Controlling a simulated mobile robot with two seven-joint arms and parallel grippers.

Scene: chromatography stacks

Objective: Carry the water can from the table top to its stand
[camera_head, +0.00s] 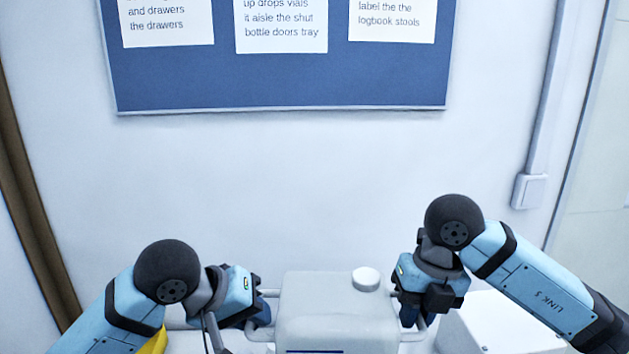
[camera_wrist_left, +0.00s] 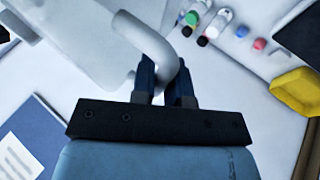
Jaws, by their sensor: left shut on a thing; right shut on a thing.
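The water can (camera_head: 337,318) is a white, boxy container with a round cap on top and a bar handle on each side. It is at the bottom middle of the head view, its lower part cut off. My left gripper (camera_head: 264,314) is shut on its left handle. The left wrist view shows that gripper's fingers (camera_wrist_left: 168,78) around the curved white handle (camera_wrist_left: 150,38), beside the can's body (camera_wrist_left: 85,35). My right gripper (camera_head: 410,318) is shut on the right handle. I cannot tell whether the can touches the surface below. I cannot make out the stand.
A white box (camera_head: 490,328) is close to the can's right. The left wrist view shows a yellow tray (camera_wrist_left: 297,90), several small capped vials (camera_wrist_left: 209,30) and a blue folder (camera_wrist_left: 35,130). A wall with a blue notice board (camera_head: 280,85) is behind.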

